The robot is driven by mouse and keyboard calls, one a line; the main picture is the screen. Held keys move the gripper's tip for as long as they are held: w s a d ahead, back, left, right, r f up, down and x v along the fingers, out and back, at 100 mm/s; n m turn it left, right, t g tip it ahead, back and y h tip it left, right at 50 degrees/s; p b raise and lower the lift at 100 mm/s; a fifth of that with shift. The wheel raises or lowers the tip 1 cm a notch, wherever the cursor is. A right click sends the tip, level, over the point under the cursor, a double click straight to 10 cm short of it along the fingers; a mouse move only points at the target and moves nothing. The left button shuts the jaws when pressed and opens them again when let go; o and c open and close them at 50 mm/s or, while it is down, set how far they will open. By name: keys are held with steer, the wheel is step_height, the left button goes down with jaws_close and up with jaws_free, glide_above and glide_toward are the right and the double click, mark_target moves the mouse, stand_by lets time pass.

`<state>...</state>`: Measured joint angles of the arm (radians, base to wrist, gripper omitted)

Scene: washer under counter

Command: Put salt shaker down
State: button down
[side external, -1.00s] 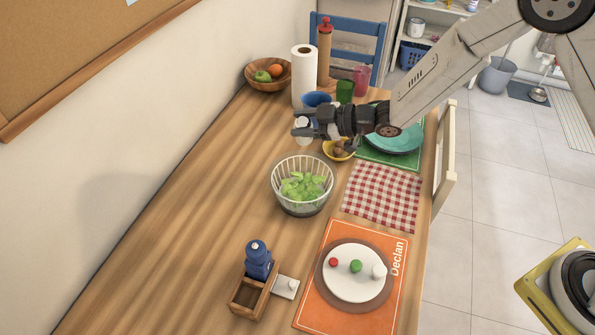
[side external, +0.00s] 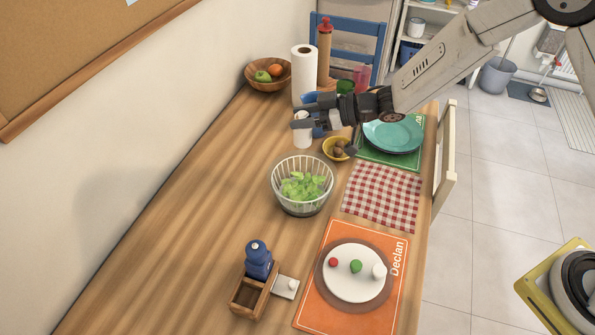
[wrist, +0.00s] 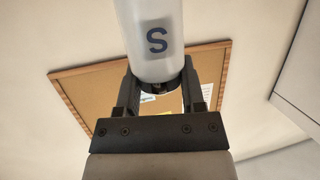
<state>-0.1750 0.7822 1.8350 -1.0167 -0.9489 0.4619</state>
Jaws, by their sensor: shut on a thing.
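The salt shaker (side external: 303,137) is white and looks roughly upright in the side view, at the far part of the table. In the wrist view the salt shaker (wrist: 155,40) shows a dark blue S on its side. My gripper (side external: 305,112) reaches in from the right and is shut on the shaker. The dark fingers of my gripper (wrist: 160,85) sit on either side of it in the wrist view. I cannot tell whether its base touches the table.
A yellow bowl (side external: 339,149) and a salad bowl (side external: 302,187) are nearer. A paper towel roll (side external: 304,72) stands behind. The table's left side (side external: 210,190) is clear.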

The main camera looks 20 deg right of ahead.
steer(key=shift+s, duration=0.1)
stand_by(0.4)
steer(key=s+a+f, duration=0.3)
steer(key=s+a, duration=0.9)
steer(key=s, duration=0.3)
steer(key=s+f, duration=0.2)
steer(key=s, duration=1.3)
steer(key=shift+s+a, duration=0.15)
steer(key=shift+s, duration=0.15)
steer(key=shift+w+f, duration=0.1)
